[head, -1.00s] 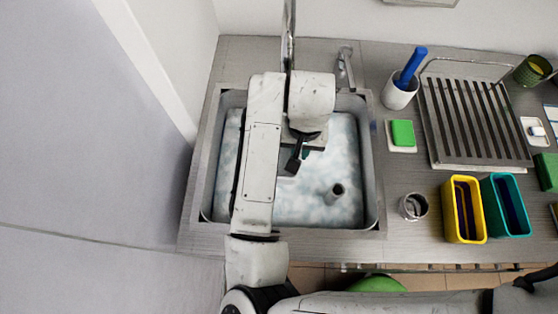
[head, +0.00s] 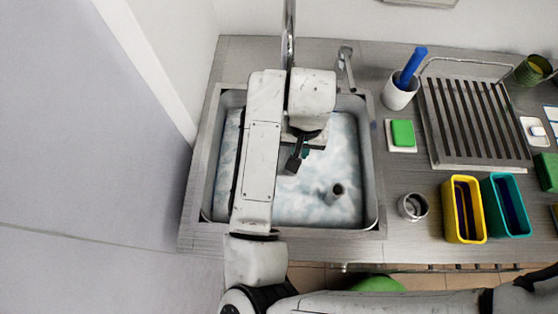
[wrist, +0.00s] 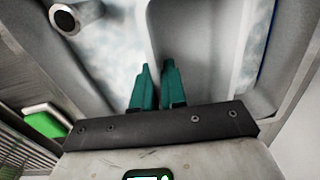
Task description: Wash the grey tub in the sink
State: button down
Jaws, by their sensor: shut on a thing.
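The sink (head: 375,170) holds pale, foamy water. My gripper (wrist: 157,85) reaches down into the sink, and its teal fingers are close together. They are shut on what looks like the wall of the grey tub (wrist: 195,45), whose smooth grey side shows beyond the fingers in the wrist view. In the head view my arm covers most of the tub, so its contents and full outline are hidden. My gripper (head: 295,163) shows only as a small dark part below the wrist.
A short grey pipe (head: 335,192) stands in the water. The tap (head: 346,68) is behind the sink. To the right are a green sponge (head: 402,133), a brush in a white cup (head: 399,95), a drying rack (head: 475,120), a small metal cup (head: 413,206), and yellow (head: 464,208) and teal (head: 507,205) bins.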

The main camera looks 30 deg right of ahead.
jog(key=shift+r, duration=0.1)
jog(key=shift+r, duration=1.45)
